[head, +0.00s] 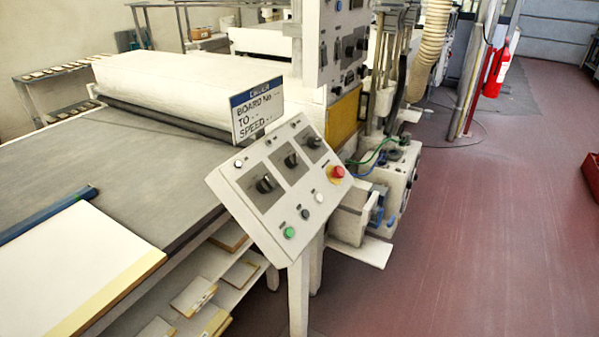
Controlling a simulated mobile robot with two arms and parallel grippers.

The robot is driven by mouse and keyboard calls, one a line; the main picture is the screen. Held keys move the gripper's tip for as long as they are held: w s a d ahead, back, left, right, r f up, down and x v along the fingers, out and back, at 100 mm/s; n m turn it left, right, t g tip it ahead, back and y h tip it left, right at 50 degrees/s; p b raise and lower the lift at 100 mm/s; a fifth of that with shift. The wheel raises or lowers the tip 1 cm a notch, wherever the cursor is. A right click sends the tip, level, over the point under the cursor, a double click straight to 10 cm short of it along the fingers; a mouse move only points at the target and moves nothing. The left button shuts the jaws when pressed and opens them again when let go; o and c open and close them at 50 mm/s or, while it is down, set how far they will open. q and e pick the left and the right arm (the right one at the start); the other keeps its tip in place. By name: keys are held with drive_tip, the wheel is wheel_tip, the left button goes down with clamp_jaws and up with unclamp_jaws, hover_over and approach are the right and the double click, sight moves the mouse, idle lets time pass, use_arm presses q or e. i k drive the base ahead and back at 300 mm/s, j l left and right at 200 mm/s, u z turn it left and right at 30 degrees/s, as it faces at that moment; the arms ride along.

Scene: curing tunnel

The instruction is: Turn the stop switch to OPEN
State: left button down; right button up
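A tilted white control panel (232,198) stands on a leg at the machine's near corner. It carries three black rotary knobs on dark plates: a near one (266,184), a middle one (291,160) and a far one (314,142). A red button (337,173) on a yellow base sits at its right edge, and a green button (289,232) at its lower corner. An upright panel (330,65) behind holds more dark knobs. The labels are too small to read, so I cannot tell which is the stop switch or its setting. Neither gripper is in view.
A sign (257,108) with a blue header stands behind the control panel. The grey conveyor (120,165) carries a large pale board (75,265) at left. Shelves (245,275) lie below. The red floor (480,230) at right is mostly clear. A fire extinguisher (496,72) is farther back.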

sight(313, 141)
drive_tip(key=i+l, duration=0.15)
drive_tip(key=l, duration=0.2)
drive_tip(key=i+l+u, duration=0.1)
drive_tip(key=l, duration=0.25)
drive_tip(key=i+l, duration=0.15)
drive_tip(key=l, duration=0.2)
drive_tip(key=i+l+u, duration=0.1)
drive_tip(key=l, duration=0.25)
